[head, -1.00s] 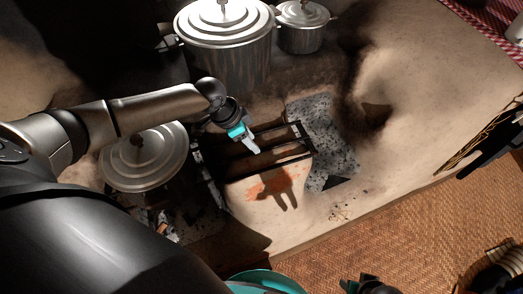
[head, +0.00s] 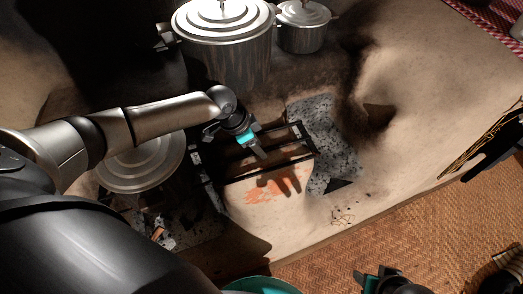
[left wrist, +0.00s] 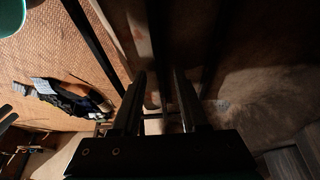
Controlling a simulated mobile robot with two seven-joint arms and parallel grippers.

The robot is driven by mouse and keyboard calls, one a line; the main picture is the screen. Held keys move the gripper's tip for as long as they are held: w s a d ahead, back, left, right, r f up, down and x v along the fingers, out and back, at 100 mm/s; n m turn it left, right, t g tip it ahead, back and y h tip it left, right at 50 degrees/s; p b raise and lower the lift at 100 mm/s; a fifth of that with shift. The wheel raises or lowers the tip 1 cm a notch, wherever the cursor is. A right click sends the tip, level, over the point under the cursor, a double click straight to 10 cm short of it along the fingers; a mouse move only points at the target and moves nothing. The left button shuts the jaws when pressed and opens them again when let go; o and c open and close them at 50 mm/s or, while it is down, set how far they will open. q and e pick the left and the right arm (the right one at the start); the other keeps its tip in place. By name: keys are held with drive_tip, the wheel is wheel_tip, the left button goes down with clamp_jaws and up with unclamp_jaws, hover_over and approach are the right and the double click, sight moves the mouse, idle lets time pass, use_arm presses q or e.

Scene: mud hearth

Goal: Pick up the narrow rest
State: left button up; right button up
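The narrow rest appears to be the black metal frame of thin bars (head: 268,172) lying over the hearth opening in the head view. My left gripper (head: 262,154) is above it, fingers pointing down at its right half. In the left wrist view the two fingers of the left gripper (left wrist: 157,100) are apart, with a dark bar (left wrist: 153,45) showing beyond the gap. I cannot tell whether the fingers touch the frame. My right gripper (head: 372,280) shows only in part at the bottom edge of the head view; its fingers are not clear.
A large lidded pot (head: 225,50) and a smaller one (head: 303,28) stand behind. Another lidded pot (head: 140,165) is at left, under my left arm. Speckled grey ash (head: 330,150) lies right of the frame. A woven mat (head: 430,235) covers the floor.

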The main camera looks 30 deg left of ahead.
use_arm(q)
clamp_jaws()
idle(1.1)
drive_tip(key=shift+w+r, duration=0.1)
